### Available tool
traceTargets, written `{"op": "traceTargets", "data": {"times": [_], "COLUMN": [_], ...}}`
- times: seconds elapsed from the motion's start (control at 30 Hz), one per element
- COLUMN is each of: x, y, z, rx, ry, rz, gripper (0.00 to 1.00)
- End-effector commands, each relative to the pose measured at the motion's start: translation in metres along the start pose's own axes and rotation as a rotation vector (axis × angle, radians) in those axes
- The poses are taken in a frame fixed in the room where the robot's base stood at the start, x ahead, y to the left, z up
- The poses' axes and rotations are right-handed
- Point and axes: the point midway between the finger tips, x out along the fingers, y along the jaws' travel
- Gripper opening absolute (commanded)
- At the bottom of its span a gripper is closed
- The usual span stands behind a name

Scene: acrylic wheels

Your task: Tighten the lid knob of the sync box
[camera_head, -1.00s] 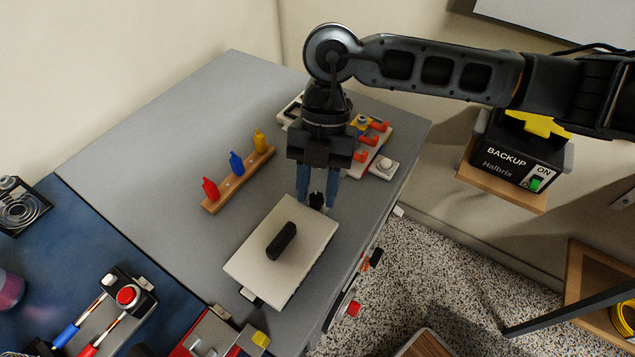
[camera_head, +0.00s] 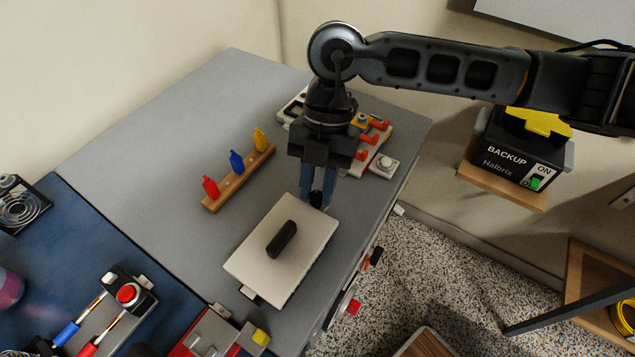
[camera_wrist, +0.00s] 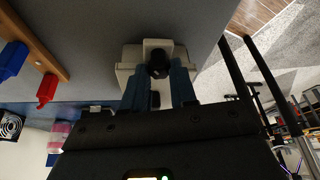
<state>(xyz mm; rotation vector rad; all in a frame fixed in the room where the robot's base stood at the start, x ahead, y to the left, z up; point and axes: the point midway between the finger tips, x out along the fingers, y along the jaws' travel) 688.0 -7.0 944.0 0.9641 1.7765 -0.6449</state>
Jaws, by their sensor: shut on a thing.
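The sync box is most likely the box with the flat cream lid (camera_head: 314,228) near the right edge of the grey bench. A black bar handle (camera_head: 282,239) lies across the lid's middle. A small black knob (camera_head: 317,199) is at the lid's far end; it also shows in the wrist view (camera_wrist: 158,64). My gripper (camera_head: 318,193) points down at that end, its two blue fingers shut on the knob from both sides. The fingers partly hide the knob, and its thread is not visible.
A wooden rack (camera_head: 240,178) with red, blue and yellow pieces stands left of the gripper. A panel with red levers (camera_head: 375,140) is behind it on the right. A blue mat (camera_head: 110,240) with tools lies at lower left. The bench between is clear.

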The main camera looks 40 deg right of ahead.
Motion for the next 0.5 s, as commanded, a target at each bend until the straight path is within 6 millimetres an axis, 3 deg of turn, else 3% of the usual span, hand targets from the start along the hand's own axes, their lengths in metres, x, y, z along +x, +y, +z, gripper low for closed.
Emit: {"op": "traceTargets", "data": {"times": [0.5], "x": [0.0000], "y": [-0.0031], "z": [-0.0006], "rx": [0.361], "ry": [0.001], "rz": [0.151], "gripper": [0.00]}}
